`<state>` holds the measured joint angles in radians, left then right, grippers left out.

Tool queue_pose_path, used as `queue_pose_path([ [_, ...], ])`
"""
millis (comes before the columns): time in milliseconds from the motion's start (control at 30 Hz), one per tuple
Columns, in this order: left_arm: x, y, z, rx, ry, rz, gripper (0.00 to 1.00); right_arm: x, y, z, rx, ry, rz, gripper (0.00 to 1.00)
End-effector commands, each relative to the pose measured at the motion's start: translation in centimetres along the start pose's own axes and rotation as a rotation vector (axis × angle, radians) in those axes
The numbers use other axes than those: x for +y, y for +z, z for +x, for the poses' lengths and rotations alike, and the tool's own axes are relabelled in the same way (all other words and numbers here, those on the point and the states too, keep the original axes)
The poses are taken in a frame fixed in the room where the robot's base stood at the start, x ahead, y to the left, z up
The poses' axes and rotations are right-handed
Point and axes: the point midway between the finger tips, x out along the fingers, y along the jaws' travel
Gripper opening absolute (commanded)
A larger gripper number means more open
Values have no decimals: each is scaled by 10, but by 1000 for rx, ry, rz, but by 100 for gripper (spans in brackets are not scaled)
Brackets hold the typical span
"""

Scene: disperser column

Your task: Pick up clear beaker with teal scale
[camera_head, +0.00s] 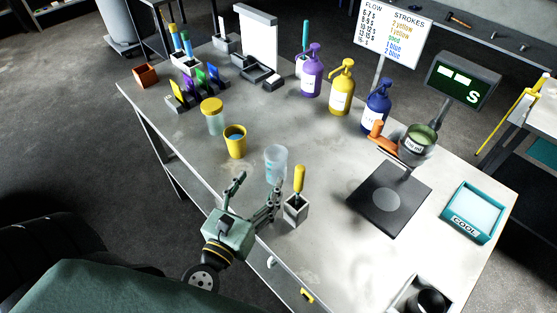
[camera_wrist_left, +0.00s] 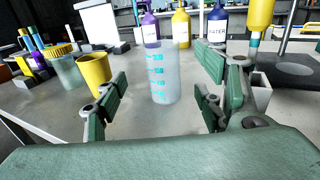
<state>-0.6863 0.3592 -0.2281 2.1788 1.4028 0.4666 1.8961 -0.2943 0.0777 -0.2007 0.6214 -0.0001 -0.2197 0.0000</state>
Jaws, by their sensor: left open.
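The clear beaker with teal scale marks (camera_head: 276,163) stands upright on the grey table, near its front edge. My left gripper (camera_head: 256,190) is open and empty, just on the near side of the beaker in the head view. In the left wrist view the beaker (camera_wrist_left: 165,78) stands between and beyond the two spread fingers (camera_wrist_left: 163,100), apart from both. The beaker looks empty. My right gripper does not show in either view.
A yellow cup (camera_head: 235,143) stands left of the beaker, with a yellow-lidded jar (camera_head: 212,118) behind it. A yellow-handled tool in a white holder (camera_head: 296,207) stands close on the right. Purple, yellow and blue pump bottles (camera_head: 341,92) stand farther back.

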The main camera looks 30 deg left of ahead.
Motion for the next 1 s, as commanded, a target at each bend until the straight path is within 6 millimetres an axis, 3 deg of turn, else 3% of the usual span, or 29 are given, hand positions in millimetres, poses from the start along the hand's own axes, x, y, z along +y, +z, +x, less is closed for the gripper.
queue_pose_path([
  [33,0,6,11,-4,2,1,64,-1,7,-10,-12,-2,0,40],
  [233,0,3,39,-2,1,2,64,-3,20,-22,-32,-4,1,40],
  [467,-1,1,54,-1,0,1,64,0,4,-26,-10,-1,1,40],
  [600,-3,-2,74,-2,0,2,64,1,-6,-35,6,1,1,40],
  [800,-4,-4,96,-1,0,1,64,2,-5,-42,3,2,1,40],
  [1000,-4,-6,98,1,0,1,64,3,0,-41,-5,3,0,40],
])
